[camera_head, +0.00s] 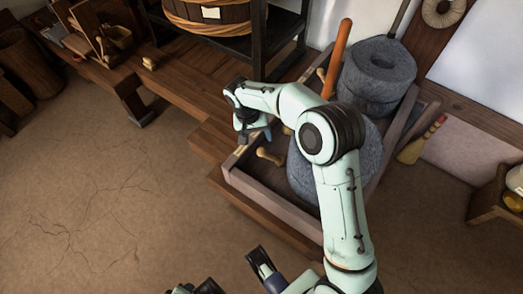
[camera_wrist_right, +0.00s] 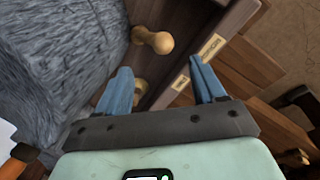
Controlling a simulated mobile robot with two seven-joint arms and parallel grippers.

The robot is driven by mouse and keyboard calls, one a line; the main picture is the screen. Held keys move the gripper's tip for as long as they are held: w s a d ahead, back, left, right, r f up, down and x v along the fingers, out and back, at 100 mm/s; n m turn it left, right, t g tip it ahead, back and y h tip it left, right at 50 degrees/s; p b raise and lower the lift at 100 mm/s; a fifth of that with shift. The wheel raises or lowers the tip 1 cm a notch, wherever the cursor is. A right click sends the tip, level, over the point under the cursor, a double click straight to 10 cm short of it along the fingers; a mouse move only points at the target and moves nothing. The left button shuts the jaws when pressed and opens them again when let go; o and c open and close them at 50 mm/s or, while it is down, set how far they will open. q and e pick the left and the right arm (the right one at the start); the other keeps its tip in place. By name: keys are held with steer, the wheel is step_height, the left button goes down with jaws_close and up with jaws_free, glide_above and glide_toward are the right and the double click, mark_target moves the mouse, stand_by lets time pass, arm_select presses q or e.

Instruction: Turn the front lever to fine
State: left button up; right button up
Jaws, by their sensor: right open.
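A wooden lever with a round knob (camera_head: 268,156) stands at the near left inside of the quern's tray. It looks like the front lever and also shows in the right wrist view (camera_wrist_right: 155,40), beyond my fingertips and touching neither. A second wooden knob (camera_wrist_right: 140,87) is partly hidden by the left blue finger. My right gripper (camera_head: 243,138) hangs over the tray's left edge; its blue fingers (camera_wrist_right: 162,78) are apart and empty. Brass plates (camera_wrist_right: 210,46) lie on the rim; their marks are unreadable. My left gripper (camera_head: 240,268) shows only partly at the bottom edge.
The grey lower millstone (camera_head: 305,170) sits in the wooden tray (camera_head: 270,207), close beside the levers. Another grey stone (camera_head: 375,72) and an orange handle (camera_head: 339,55) stand behind. A brush (camera_head: 420,140) leans at the right. A bench (camera_head: 185,95) runs left; the floor at left is clear.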

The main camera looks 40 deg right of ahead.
mark_target(261, 149)
steer(key=f, duration=0.2)
steer(key=f+b, duration=0.1)
steer(key=f, duration=0.2)
steer(key=d+f, duration=0.1)
steer(key=f, duration=0.1)
steer(key=shift+s+f+b, duration=0.3)
steer(key=shift+s+b, duration=0.05)
steer(key=shift+s, duration=0.05)
steer(key=shift+d+f, duration=0.2)
steer(key=shift+f, duration=0.7)
arm_select(q)
steer(key=f, duration=0.1)
steer(key=w+a+f, duration=0.1)
steer(key=f, duration=0.1)
steer(key=shift+w+a+f, duration=0.1)
steer(key=shift+w+a, duration=0.2)
steer(key=shift+a, duration=0.05)
arm_select(e)
steer(key=shift+s+f, duration=0.1)
steer(key=shift+f, duration=0.2)
steer(key=shift+c, duration=0.3)
jaws_close()
